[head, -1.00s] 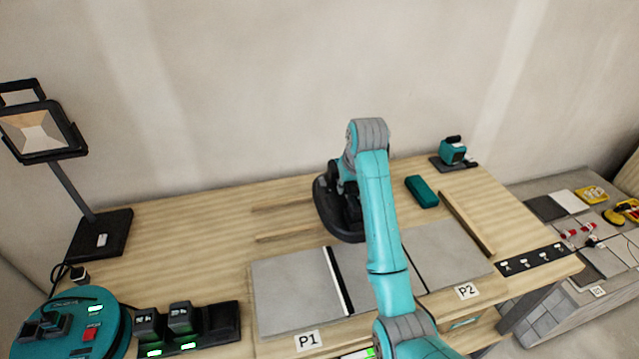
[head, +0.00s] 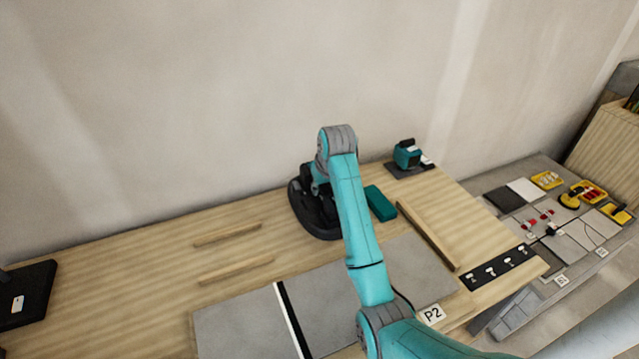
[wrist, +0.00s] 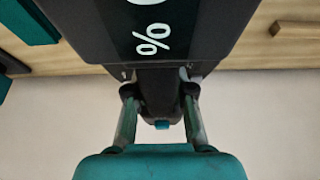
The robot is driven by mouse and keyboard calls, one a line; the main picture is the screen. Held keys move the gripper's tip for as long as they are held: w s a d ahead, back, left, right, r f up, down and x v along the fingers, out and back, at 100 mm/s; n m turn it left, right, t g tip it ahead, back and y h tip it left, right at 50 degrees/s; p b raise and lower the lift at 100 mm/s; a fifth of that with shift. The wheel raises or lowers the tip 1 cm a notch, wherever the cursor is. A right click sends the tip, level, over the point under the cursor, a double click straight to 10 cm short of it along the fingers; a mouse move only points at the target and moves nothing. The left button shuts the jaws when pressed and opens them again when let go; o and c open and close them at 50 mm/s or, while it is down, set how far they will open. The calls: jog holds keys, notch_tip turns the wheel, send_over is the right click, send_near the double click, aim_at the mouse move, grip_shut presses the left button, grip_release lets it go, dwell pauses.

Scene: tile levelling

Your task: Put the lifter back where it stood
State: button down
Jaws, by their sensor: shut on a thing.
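The lifter (head: 316,218) is a black tool with a broad rounded base, at the back of the wooden bench, partly hidden behind my arm. My gripper (wrist: 158,92) is shut on it. In the wrist view its dark body (wrist: 110,30) fills the top, with a white percent sign on it. My gripper's fingers close on the narrow black part below that. I cannot tell whether the base touches the bench or hangs just above it.
A teal block (head: 380,203) lies close right of the lifter. Wooden strips (head: 228,235) lie to its left, another (head: 428,236) to its right. Grey tiles (head: 240,325) lie in front. A teal device (head: 407,154) stands at the back right. Bare wood (head: 110,260) is free at left.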

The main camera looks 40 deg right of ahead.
aim_at(326, 187)
jog(key=shift+f, duration=1.6)
jog(key=shift+f, duration=0.85)
dwell(1.1)
jog(key=c, duration=0.9)
grip_release()
jog(key=shift+s+f, duration=0.1)
jog(key=v, duration=0.6)
jog(key=shift+s+a+r, duration=0.1)
jog(key=shift+r, duration=0.3)
jog(key=shift+s+r, duration=0.2)
jog(key=shift+r, duration=0.15)
